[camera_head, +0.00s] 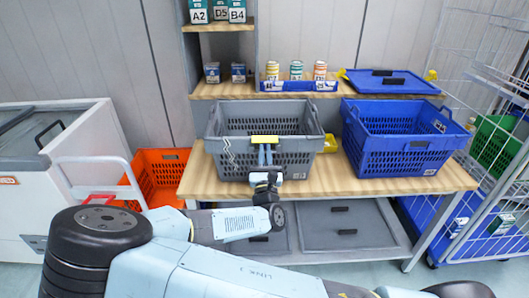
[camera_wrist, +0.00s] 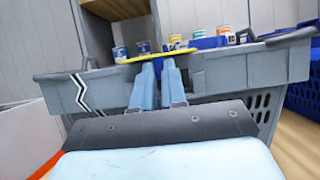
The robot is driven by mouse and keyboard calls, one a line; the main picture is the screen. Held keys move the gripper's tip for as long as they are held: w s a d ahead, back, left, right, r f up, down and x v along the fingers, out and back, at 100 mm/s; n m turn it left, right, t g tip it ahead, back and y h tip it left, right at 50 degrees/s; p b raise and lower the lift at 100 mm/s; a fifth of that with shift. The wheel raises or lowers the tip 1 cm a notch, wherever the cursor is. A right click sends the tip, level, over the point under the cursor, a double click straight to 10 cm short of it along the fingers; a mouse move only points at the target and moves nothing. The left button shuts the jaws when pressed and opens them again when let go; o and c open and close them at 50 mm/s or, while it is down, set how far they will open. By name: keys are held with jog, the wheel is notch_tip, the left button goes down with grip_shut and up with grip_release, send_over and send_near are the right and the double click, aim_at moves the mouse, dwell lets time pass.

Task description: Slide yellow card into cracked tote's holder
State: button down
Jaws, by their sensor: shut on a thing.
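The cracked tote (camera_head: 300,160) is grey and stands on the wooden bench, with a jagged white-and-black crack on the left of its front wall. The crack also shows in the wrist view (camera_wrist: 85,92). My gripper (camera_head: 265,150) is in front of this wall, shut on the yellow card (camera_head: 265,139). In the wrist view the card (camera_wrist: 150,56) lies nearly edge-on across the fingertips (camera_wrist: 160,64), near the tote's rim. My fingers cover part of the front wall, and I cannot clearly make out the holder or whether the card touches it.
A blue tote (camera_head: 400,150) stands right of the grey one, with a small yellow object (camera_head: 330,144) between them. An orange tote (camera_head: 165,170) is at lower left. The shelf behind holds cans (camera_head: 296,70) and a blue lid (camera_head: 390,82). A wire cage (camera_head: 490,190) stands at right.

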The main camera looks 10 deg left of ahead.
jog(key=shift+s+d, duration=0.25)
jog(key=shift+s, duration=0.8)
jog(key=shift+s+d, duration=0.25)
jog(key=shift+s, duration=0.8)
jog(key=c, duration=1.1)
grip_release()
jog(key=v, duration=1.4)
